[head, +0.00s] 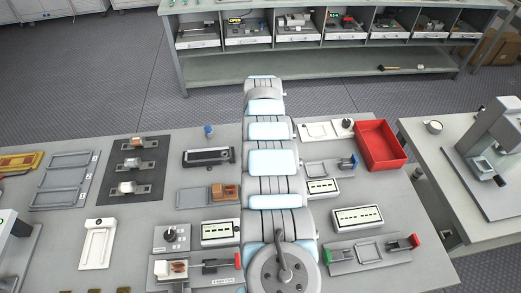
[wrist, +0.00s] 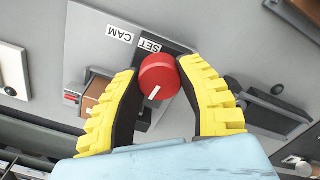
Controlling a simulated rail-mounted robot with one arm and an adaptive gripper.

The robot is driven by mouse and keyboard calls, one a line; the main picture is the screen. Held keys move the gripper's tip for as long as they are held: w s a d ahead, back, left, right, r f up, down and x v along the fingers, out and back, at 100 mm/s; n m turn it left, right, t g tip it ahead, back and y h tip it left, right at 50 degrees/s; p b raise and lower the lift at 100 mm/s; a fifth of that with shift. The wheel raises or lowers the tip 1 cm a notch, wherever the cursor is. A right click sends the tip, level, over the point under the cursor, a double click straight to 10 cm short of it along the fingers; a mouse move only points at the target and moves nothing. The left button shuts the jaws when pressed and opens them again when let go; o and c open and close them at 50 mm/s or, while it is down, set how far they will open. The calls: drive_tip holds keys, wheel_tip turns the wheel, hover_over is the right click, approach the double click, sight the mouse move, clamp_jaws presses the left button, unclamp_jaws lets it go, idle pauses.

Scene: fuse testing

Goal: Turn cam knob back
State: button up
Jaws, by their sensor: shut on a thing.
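The cam knob (wrist: 160,76) is a round red knob with a white pointer line in the wrist view. The line points toward the lower part of the picture, away from the SET label (wrist: 150,46). A CAM label (wrist: 119,33) is beside that one. My gripper (wrist: 158,72) has thick ribbed yellow fingers and is shut on the knob, one finger on each side. A brown block (wrist: 100,98) sits in the fixture left of the knob. In the head view my arm covers the middle of the bench, and I cannot make out the knob or gripper there.
In the head view a grey fixture with a brown block (head: 224,192) lies just left of my arm. A black device (head: 208,157) is behind it, and a white meter (head: 220,232) is in front. A red bin (head: 381,146) stands at the right.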

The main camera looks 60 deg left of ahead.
drive_tip(key=shift+f+n, duration=0.1)
drive_tip(key=shift+n, duration=0.5)
drive_tip(key=o, duration=1.2)
wheel_tip(320, 180, up, 12)
drive_tip(key=shift+r, duration=0.1)
drive_tip(key=shift+w, duration=0.1)
idle(0.3)
